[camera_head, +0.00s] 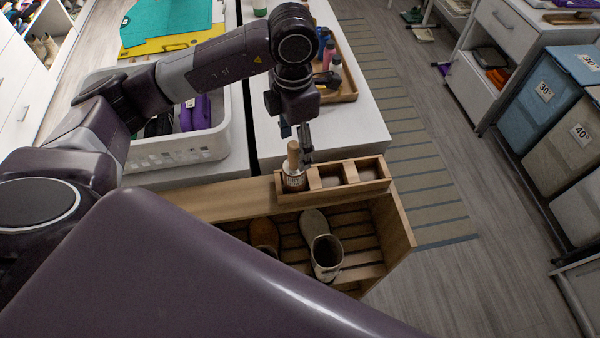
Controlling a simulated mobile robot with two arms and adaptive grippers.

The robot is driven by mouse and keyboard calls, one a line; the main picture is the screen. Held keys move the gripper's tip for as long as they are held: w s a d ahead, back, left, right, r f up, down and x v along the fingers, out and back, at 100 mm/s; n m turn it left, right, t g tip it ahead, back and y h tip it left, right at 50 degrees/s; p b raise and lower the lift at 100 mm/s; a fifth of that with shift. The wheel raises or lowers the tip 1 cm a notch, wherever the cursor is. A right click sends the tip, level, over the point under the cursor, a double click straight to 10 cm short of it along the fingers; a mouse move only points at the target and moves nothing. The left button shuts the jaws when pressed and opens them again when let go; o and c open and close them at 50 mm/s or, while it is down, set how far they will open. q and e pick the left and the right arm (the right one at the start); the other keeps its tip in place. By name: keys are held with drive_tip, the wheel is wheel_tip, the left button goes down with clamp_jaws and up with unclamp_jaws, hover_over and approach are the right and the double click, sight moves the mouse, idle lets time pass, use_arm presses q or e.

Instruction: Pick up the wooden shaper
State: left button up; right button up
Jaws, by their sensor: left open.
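My left gripper (303,144) is open above the small wooden compartment tray (344,190), close to the wooden top of an upright labelled piece (294,181). I cannot tell whether a finger touches it. This piece stands in the tray's left compartment and looks like a bottle with a wooden stopper. I cannot tell for sure which thing is the wooden shaper. A brown rounded piece (264,235), a shoe or a shaper, lies in the slatted wooden bin below, partly hidden by my arm. My right gripper is not in view.
A grey boot (326,257) lies in the slatted bin (398,232). A white basket (182,150) with purple items stands left. A wooden tray (348,83) with bottles sits on the white table behind. Open floor lies to the right.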

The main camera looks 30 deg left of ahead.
sight(294, 164)
use_arm(q)
drive_tip(key=shift+s+f, duration=0.1)
drive_tip(key=shift+f, duration=0.2)
drive_tip(key=shift+s+f+p, duration=0.15)
drive_tip(key=shift+f+p, duration=0.05)
drive_tip(key=shift+p, duration=0.1)
drive_tip(key=shift+s+f+p, duration=0.15)
drive_tip(key=shift+f+p, duration=0.25)
drive_tip(key=shift+f, duration=0.4)
drive_tip(key=f, duration=0.1)
drive_tip(key=f+p, duration=0.1)
drive_tip(key=f, duration=0.1)
drive_tip(key=f+p, duration=0.1)
drive_tip(key=shift+w+a+f, duration=0.15)
drive_tip(key=shift+w+f, duration=0.05)
drive_tip(key=shift+w, duration=0.1)
drive_tip(key=shift+f, duration=0.35)
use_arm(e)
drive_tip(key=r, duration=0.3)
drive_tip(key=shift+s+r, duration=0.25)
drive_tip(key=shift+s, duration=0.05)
use_arm(q)
drive_tip(key=shift+c, duration=0.6)
drive_tip(key=c, duration=1.2)
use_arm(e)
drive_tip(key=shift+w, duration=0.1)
